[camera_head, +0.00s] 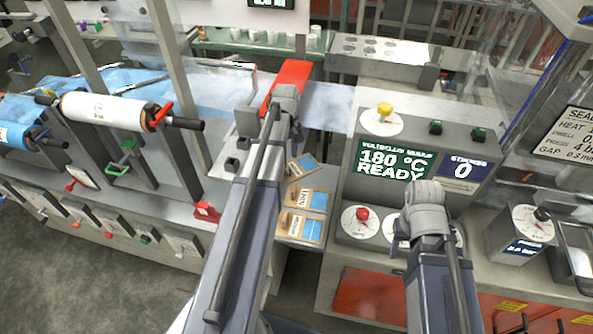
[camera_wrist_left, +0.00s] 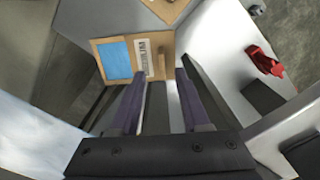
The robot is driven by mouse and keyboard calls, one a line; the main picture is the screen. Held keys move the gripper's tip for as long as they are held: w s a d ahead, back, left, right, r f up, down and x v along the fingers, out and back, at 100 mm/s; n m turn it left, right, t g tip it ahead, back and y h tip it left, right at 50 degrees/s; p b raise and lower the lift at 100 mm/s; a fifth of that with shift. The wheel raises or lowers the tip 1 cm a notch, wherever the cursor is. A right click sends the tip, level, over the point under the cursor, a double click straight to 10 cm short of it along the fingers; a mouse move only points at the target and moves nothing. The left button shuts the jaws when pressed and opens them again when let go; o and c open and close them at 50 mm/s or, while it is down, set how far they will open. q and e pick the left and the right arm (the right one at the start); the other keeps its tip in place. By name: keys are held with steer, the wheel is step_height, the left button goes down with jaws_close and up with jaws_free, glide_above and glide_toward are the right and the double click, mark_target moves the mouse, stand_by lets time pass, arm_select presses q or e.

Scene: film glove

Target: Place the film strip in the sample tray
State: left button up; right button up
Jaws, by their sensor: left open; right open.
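A thin pale-blue translucent film (camera_head: 216,91) runs across the back of the machine and on past the red bar; I cannot make out a separate cut film strip. Several tan cards with blue windows lie in front, one of them the lower labelled card (camera_head: 300,227); I cannot tell whether they lie in the sample tray. My left gripper (camera_head: 296,136) is over the machine near the red bar, its fingers mostly hidden by the arm. The left wrist view shows its fingers (camera_wrist_left: 160,82) open and empty, pointing towards a card (camera_wrist_left: 118,61). My right gripper (camera_head: 397,243) hangs open before the control panel.
A red bar (camera_head: 291,77) crosses behind my left wrist. The control box (camera_head: 345,160) with a yellow knob (camera_head: 385,109), a red knob (camera_head: 362,213) and a lit display stands right of centre. A white roll (camera_head: 105,111) is at the left. Clear upright panels stand at the right.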

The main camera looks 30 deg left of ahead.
mark_target(299, 163)
arm_select(q)
steer(key=shift+s+a+f+b, duration=0.1)
steer(key=shift+s+f+b, duration=0.05)
steer(key=shift+f+b, duration=2.6)
jaws_close()
